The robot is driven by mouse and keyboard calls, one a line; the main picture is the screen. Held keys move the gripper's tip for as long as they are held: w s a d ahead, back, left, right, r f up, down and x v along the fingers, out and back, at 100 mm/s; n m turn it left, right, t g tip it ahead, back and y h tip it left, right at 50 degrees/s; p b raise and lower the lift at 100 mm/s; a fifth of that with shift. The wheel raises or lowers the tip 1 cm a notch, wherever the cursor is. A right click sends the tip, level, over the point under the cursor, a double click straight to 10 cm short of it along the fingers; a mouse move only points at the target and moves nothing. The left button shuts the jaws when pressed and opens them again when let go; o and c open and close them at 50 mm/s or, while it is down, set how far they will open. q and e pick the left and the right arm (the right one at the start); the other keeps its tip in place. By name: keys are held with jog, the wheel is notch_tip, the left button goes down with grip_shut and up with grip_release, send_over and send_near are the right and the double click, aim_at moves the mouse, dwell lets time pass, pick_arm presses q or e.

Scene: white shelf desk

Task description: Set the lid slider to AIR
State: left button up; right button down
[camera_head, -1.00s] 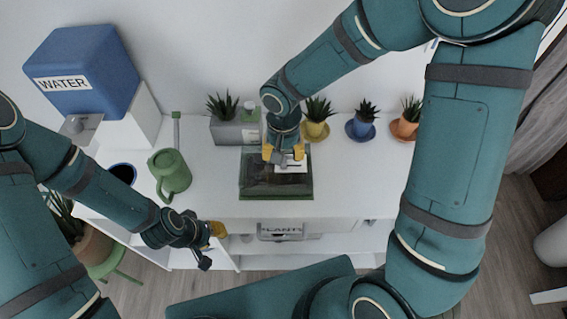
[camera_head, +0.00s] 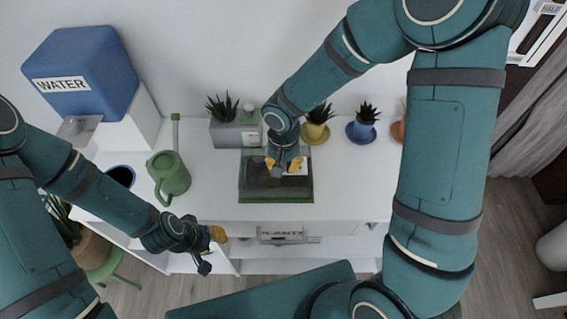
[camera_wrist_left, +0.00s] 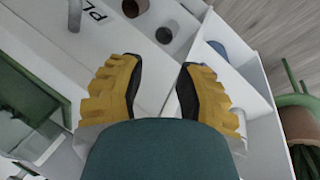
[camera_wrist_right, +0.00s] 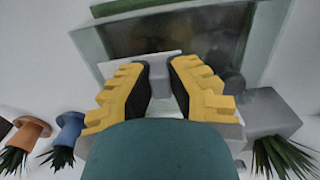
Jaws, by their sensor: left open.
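The glass case (camera_head: 250,190) with a green base stands on the white desk. My right gripper (camera_head: 284,163) is over its lid, fingers pointing down. A pale plate (camera_wrist_right: 118,66) lies beside the knob; no lettering is readable, so I cannot tell the slider's setting. My left gripper (camera_head: 212,248) is open and empty in front of the desk; its spread fingers (camera_wrist_left: 160,85) show in the left wrist view.
A green watering can (camera_head: 170,175) and a blue WATER tank (camera_head: 85,75) stand to the left. A grey planter (camera_head: 228,130), a yellow pot (camera_head: 316,132) and a blue pot (camera_head: 361,131) line the back. The desk right of the case is clear.

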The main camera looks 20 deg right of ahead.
aim_at(300, 169)
jog(key=d, duration=0.2)
jog(key=s+d, duration=0.1)
jog(key=d, duration=0.1)
jog(key=shift+s+d+f, duration=0.1)
jog(key=shift+s+d, duration=0.1)
jog(key=shift+a, duration=0.1)
jog(key=c, duration=0.9)
grip_release()
jog(key=shift+w, duration=0.1)
notch_tip(300, 169, up, 12)
